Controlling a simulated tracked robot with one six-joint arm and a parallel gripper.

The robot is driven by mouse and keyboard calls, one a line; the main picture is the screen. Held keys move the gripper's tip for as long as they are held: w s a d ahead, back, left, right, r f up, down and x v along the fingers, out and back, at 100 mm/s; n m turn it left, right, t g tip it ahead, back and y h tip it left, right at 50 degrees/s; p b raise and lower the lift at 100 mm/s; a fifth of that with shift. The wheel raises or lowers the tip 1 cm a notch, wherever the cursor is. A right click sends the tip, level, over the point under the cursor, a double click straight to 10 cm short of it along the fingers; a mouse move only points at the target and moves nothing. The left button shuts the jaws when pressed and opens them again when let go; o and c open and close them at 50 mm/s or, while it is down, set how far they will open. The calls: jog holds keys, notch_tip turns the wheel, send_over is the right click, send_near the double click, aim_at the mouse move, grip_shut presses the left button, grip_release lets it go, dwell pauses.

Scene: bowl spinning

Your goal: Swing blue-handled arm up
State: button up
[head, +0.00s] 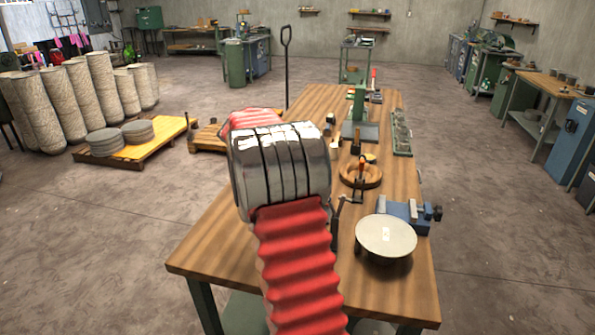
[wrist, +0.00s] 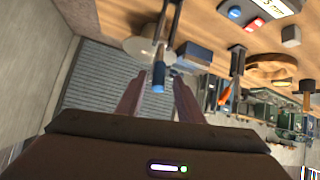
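The blue-handled arm shows in the wrist view as a dark bar ending in a blue handle (wrist: 158,78). The handle appears between or just beyond the tips of my gripper (wrist: 157,90), which is open with a finger on each side. I cannot tell whether either finger touches it. A pale round disc (wrist: 137,47) lies beside the bar; in the head view this disc (head: 386,233) stands near the front of the wooden table (head: 235,245). My own arm hides my gripper and the blue handle in the head view.
A blue vise (head: 408,212) stands behind the disc. The wrist view shows a display panel (wrist: 268,8) with blue and red buttons. The table's front left is clear.

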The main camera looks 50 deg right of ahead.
jog(key=v, duration=1.3)
jog(key=shift+w, duration=0.2)
jog(key=shift+a, duration=0.15)
dwell(0.4)
